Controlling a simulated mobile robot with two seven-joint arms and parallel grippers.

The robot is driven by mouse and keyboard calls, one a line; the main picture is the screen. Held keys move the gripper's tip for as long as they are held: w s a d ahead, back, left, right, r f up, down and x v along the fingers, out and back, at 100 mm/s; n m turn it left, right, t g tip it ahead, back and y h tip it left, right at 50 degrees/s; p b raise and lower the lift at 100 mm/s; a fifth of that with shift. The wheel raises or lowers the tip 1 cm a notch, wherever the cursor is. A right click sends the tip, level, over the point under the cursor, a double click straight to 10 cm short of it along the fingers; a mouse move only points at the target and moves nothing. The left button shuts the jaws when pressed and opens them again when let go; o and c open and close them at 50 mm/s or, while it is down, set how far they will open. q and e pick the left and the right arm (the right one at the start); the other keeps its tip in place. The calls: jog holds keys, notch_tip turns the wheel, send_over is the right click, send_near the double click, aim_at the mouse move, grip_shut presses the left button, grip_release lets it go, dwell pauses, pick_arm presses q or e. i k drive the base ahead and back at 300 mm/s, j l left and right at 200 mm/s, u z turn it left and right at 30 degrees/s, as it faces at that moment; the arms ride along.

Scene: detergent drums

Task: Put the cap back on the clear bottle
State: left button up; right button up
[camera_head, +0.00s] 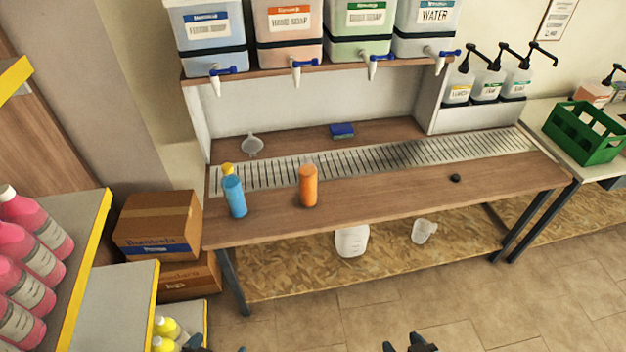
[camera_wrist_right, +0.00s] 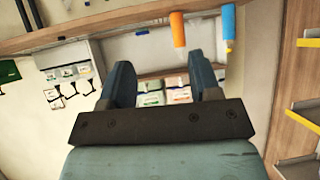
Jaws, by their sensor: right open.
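A small black cap-like piece (camera_head: 455,178) lies on the right part of the wooden bench top. I cannot pick out a clear bottle for certain. A whitish translucent container (camera_head: 352,241) stands on the lower shelf, partly hidden under the bench edge; its top is hidden. My right gripper (camera_head: 405,345) is at the bottom edge of the head view, open and empty, well short of the bench. In the right wrist view its two fingers (camera_wrist_right: 160,80) stand apart with nothing between them. My left gripper (camera_head: 217,347) shows only its tips, spread apart, at the bottom edge.
A blue bottle (camera_head: 234,197) and an orange bottle (camera_head: 308,186) stand on the bench (camera_head: 400,190). A grey funnel (camera_head: 252,145) and blue sponge (camera_head: 342,131) lie behind the drain grate. A clear jug (camera_head: 424,231) is on the lower shelf. Boxes (camera_head: 157,225) stand left. The bench's right half is mostly clear.

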aim_at(308, 171)
jog(key=i+l, duration=0.15)
jog(key=l, duration=0.25)
jog(key=i+l+u, duration=0.1)
jog(key=l, duration=0.35)
jog(key=i+l, duration=0.2)
jog(key=l, duration=0.2)
jog(key=i+l+u, duration=0.1)
jog(key=l, duration=0.35)
jog(key=i+l, duration=0.15)
jog(key=l, duration=0.25)
jog(key=i+l+u, duration=0.1)
jog(key=l, duration=0.35)
